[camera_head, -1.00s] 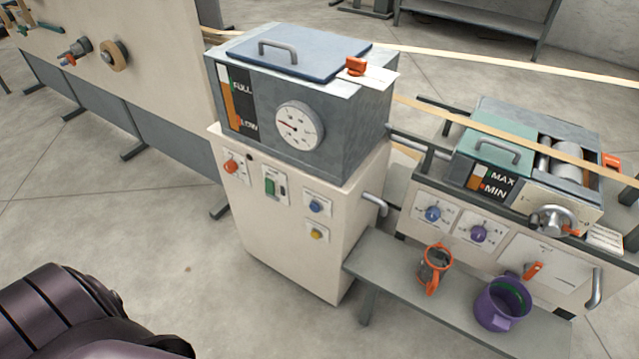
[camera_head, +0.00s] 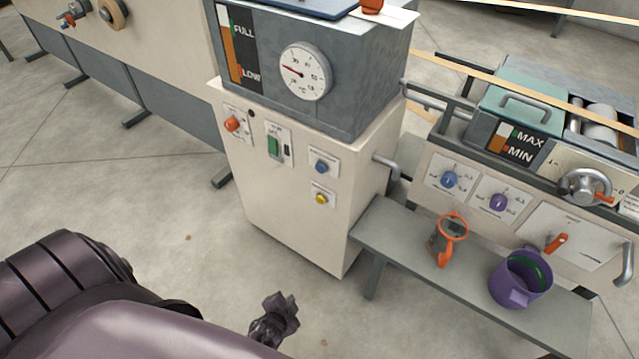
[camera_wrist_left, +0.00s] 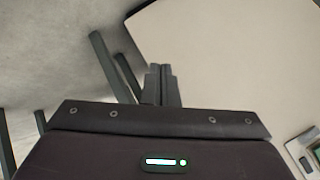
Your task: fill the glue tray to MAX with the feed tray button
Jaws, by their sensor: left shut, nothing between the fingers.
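The glue tray (camera_head: 527,85) has a green lid and stands at the right. Its MAX/MIN gauge (camera_head: 502,138) shows white above orange; I cannot read the exact level against the marks. The white cabinet (camera_head: 285,205) carries a blue button (camera_head: 321,167) and, below it, a yellow button (camera_head: 321,198). Their labels are too small to read, so I cannot tell which is the feed tray button. My left gripper (camera_head: 291,299) is shut and empty, low in front of the cabinet and apart from it. Its shut fingers (camera_wrist_left: 163,80) also show in the left wrist view. My right gripper is out of view.
A grey glue tank (camera_head: 350,75) with a FULL/LOW gauge and dial tops the cabinet.

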